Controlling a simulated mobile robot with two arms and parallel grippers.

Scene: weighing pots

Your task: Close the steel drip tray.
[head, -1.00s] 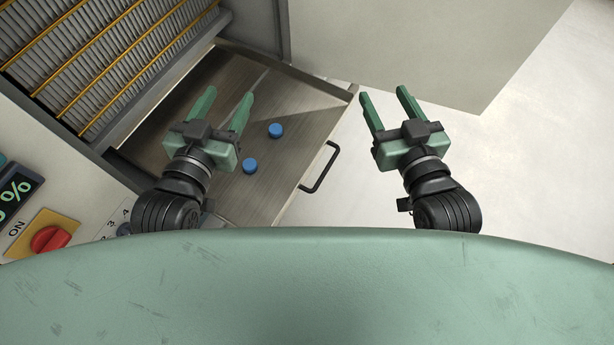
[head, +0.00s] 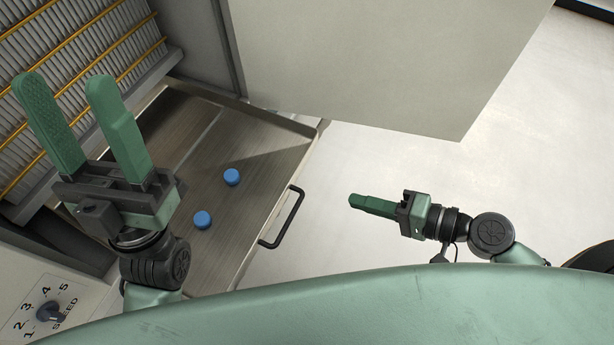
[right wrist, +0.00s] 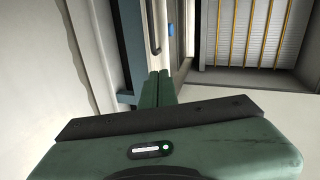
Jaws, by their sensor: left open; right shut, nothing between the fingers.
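The steel drip tray (head: 262,155) is pulled out from the machine, with a black bar handle (head: 283,217) on its front. Two blue round caps (head: 232,177) (head: 202,219) lie on its floor. My left gripper (head: 82,88) is open and raised in front of the tray's left part, hiding some of it. My right gripper (head: 352,201) is shut and empty, to the right of the handle and apart from it, pointing left towards it. In the right wrist view its closed fingertips (right wrist: 159,75) point towards the handle (right wrist: 152,28).
A rack with yellow rods (head: 120,45) stands above the tray at the upper left. A pale panel (head: 400,50) stands behind the tray to the right. A speed dial (head: 48,312) is at the lower left. The pale floor right of the tray is clear.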

